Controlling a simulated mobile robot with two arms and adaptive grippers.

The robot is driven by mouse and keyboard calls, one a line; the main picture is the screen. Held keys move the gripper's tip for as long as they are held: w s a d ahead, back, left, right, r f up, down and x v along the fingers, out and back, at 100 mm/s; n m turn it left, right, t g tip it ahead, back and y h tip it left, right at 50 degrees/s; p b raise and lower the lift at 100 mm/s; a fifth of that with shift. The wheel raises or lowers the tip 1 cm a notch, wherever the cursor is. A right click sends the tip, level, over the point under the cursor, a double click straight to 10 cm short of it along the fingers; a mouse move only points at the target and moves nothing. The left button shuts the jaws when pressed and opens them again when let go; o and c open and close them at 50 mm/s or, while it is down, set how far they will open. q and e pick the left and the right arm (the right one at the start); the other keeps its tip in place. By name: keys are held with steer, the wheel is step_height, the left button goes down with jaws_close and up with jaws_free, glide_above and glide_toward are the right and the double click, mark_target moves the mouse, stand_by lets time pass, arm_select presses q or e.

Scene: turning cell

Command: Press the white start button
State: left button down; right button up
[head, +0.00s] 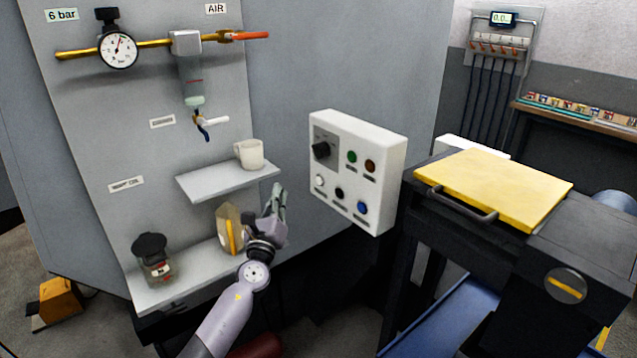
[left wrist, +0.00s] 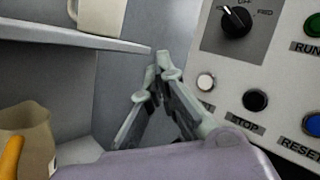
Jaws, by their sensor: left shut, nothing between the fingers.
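The white start button (head: 320,181) is at the lower left of the white control box (head: 374,146). It also shows in the left wrist view (left wrist: 206,82), left of the black stop button (left wrist: 255,100). My left gripper (head: 280,190) is shut and empty, left of the box and apart from it in the head view. In the left wrist view its closed fingertips (left wrist: 162,62) point up and forward, to the left of the white button. The white button is unobstructed in both views. My right gripper is not in view.
A shelf (head: 215,183) with a white mug (head: 249,154) is above and left of my left gripper. A jug (head: 230,228) and a dark-lidded container (head: 154,259) stand on the lower shelf. A yellow-topped machine part (head: 495,185) is right of the box.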

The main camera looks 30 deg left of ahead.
mark_target(319, 181)
arm_select(q)
steer(key=w+d+b, duration=0.2)
steer(key=w+d, duration=0.1)
steer(key=w, duration=0.5)
steer(key=shift+d, duration=0.2)
steer(key=shift+f, duration=0.1)
stand_by(1.3)
steer(key=shift+w+b, duration=0.2)
steer(key=shift+b, duration=0.1)
steer(key=shift+w+d, duration=0.15)
steer(key=shift+w, duration=0.1)
steer(key=shift+w, duration=0.15)
stand_by(0.4)
